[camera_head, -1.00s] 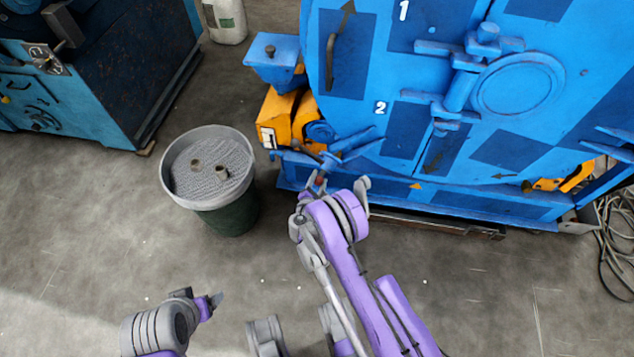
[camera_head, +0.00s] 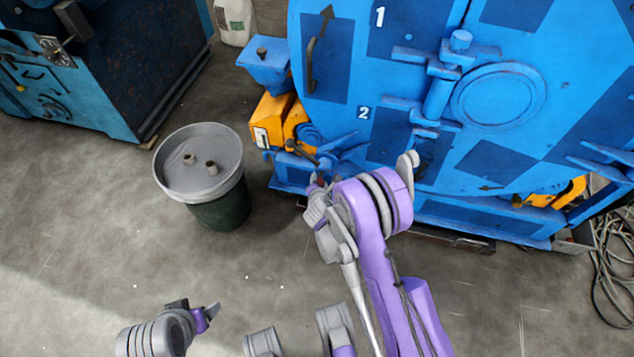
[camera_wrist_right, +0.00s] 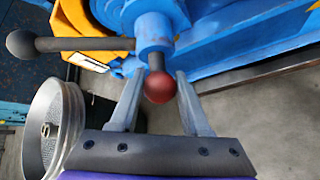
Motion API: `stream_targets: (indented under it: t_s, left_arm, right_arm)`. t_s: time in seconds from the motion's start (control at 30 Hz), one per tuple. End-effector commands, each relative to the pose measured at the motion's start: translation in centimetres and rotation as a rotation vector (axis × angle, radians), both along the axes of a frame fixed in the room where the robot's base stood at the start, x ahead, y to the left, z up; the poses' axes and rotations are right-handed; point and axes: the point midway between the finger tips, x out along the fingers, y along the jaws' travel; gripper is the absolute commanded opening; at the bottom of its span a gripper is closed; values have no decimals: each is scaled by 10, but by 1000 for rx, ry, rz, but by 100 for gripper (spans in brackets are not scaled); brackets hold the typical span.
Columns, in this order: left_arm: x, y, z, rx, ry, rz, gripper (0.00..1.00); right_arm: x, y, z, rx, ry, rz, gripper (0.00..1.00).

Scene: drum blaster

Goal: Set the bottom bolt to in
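The blue machine (camera_head: 400,30) has a bolt at its lower left edge, with a blue collar (camera_wrist_right: 154,32). A red ball knob (camera_wrist_right: 160,87) on a short dark stem points towards my right wrist camera. A dark lever with a round black knob (camera_wrist_right: 21,43) extends left from the collar. My right gripper (camera_wrist_right: 158,84) is open, with its two fingers on either side of the red knob. Contact cannot be told. In the head view the right gripper (camera_head: 317,188) is at the bolt, mostly hidden by my arm. My left gripper (camera_head: 212,311) is low over bare floor.
A dark green bin (camera_head: 222,210) with a grey top and two small fittings stands left of the bolt. A yellow part (camera_head: 270,117) sits behind the bolt. Another machine (camera_head: 130,90) stands at far left. Cables (camera_head: 610,250) lie at right. The front floor is clear.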

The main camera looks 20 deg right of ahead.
Motion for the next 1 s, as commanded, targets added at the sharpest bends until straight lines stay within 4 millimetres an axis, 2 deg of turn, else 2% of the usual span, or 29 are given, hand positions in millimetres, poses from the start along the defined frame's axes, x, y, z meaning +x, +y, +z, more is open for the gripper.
stream_targets:
  t_s: [0.2, 0.67, 0.7, 0.87, 1.0]
  left_arm:
    - [0, 0, 0, 0, 0, 0, 76]
    - [0, 0, 0, 0, 0, 0, 76]
    - [0, 0, 0, 0, 0, 0, 76]
    - [0, 0, 0, 0, 0, 0, 76]
    - [0, 0, 0, 0, 0, 0, 76]
  right_arm:
    - [-3, -7, 6, -5, 0, -14, 0]
    - [-3, -9, 8, -7, -1, -18, 0]
    - [-3, -9, 8, -7, -1, -18, 48]
    - [-4, -8, 7, -6, -1, -16, 76]
    - [-3, -7, 7, -4, -1, -16, 76]
